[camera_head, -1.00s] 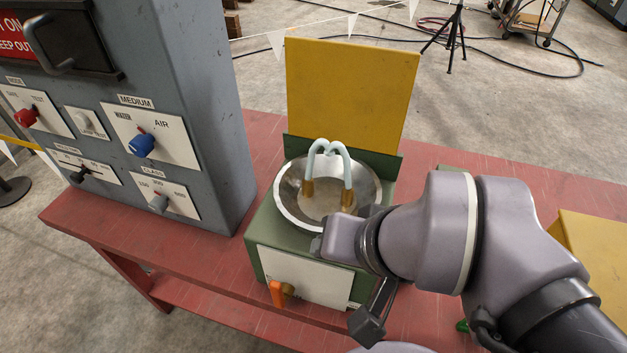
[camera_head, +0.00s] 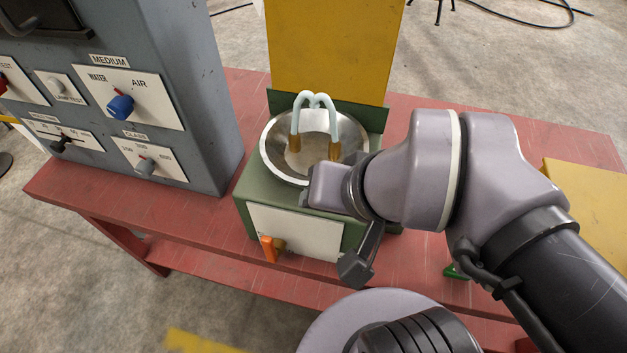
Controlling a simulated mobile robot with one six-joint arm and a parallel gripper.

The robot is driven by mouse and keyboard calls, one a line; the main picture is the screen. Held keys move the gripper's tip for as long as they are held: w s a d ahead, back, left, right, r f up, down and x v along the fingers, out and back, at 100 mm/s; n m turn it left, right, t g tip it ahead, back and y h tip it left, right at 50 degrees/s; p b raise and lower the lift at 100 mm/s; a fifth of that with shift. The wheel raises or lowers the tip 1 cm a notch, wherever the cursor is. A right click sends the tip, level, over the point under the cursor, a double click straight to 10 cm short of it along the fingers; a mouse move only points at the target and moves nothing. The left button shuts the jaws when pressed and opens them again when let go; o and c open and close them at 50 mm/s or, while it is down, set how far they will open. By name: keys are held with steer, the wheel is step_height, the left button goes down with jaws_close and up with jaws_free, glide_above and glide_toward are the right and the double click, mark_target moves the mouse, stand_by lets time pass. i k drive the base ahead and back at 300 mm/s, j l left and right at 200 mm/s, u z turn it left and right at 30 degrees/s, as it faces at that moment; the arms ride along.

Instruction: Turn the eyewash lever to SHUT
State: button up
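The eyewash station is a green box (camera_head: 245,201) with a steel bowl (camera_head: 270,158) and two pale blue spouts on brass fittings (camera_head: 315,100). On its front is a white plate (camera_head: 315,235). The orange lever (camera_head: 268,249) sits at the plate's lower left on a brass valve and points roughly downward. Any SHUT marking is too small or hidden to read. My gripper (camera_head: 356,268) shows as one dark finger part below the wrist, to the right of the lever and apart from it in the picture. Its fingertips and opening cannot be made out. My wrist covers the bowl's right edge.
A grey cabinet (camera_head: 205,95) with knobs and switches stands left on the red bench (camera_head: 110,195). A yellow board (camera_head: 325,50) rises behind the bowl. A yellow block (camera_head: 590,200) is at right. The space before the lever looks clear.

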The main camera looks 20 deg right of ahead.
mark_target(272, 247)
steer(key=k+j+u, duration=0.2)
steer(key=j, duration=0.2)
steer(key=j+u, duration=0.2)
steer(key=j, duration=0.2)
steer(key=k+j+u, duration=0.1)
steer(key=j+u, duration=0.15)
steer(key=j, duration=0.2)
